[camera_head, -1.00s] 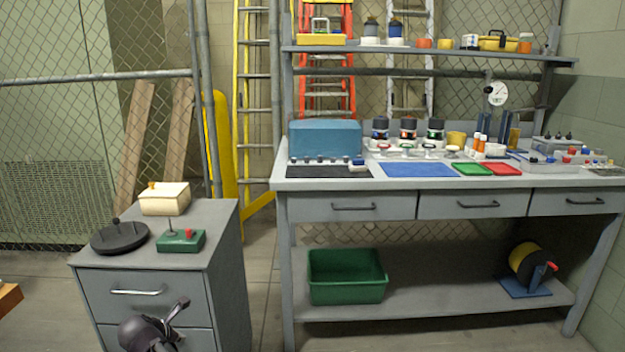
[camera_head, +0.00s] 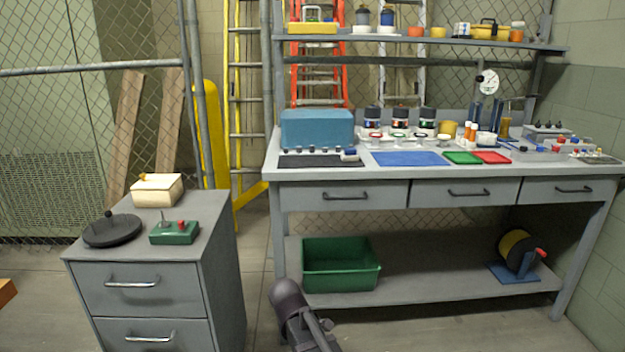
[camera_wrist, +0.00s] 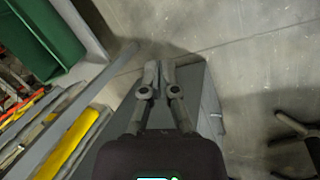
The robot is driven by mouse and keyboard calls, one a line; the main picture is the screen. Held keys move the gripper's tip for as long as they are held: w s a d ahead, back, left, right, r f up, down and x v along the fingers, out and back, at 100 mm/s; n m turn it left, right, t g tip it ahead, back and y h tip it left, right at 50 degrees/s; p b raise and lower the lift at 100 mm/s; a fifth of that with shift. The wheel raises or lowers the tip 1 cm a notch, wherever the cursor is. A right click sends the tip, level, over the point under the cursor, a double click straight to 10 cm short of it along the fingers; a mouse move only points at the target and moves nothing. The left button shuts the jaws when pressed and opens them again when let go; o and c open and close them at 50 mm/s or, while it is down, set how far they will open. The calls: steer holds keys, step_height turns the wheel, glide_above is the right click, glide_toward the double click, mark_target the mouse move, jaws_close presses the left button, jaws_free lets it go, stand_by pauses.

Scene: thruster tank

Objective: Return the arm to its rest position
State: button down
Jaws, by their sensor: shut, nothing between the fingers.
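My gripper (camera_wrist: 159,68) shows in the wrist view with its two fingers closed together and nothing between them. It hangs over the grey drawer cabinet (camera_wrist: 125,120), with concrete floor beyond its tips. In the head view, a dark part of my arm (camera_head: 300,318) is at the bottom centre, between the drawer cabinet (camera_head: 140,290) and the workbench (camera_head: 345,180). The fingertips are not clear in that view.
A green bin (camera_head: 341,265) stands on the bench's lower shelf near my arm; it also shows in the wrist view (camera_wrist: 45,40). A green joystick box (camera_head: 174,233), black disc (camera_head: 111,231) and cream box (camera_head: 157,190) sit on the cabinet. Floor between is clear.

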steer(key=s+d+m+g+y, duration=0.1)
steer(key=s+d+m, duration=0.5)
steer(key=d, duration=0.4)
steer(key=s+d+m+g+y, duration=0.15)
steer(key=s+d+m, duration=0.25)
steer(key=d+m, duration=0.45)
step_height(320, 180, up, 38)
steer(key=d+n+p, duration=0.1)
steer(key=p, duration=3.7)
steer(key=shift+d+p, duration=0.2)
steer(key=shift+p, duration=0.15)
steer(key=shift+f, duration=0.1)
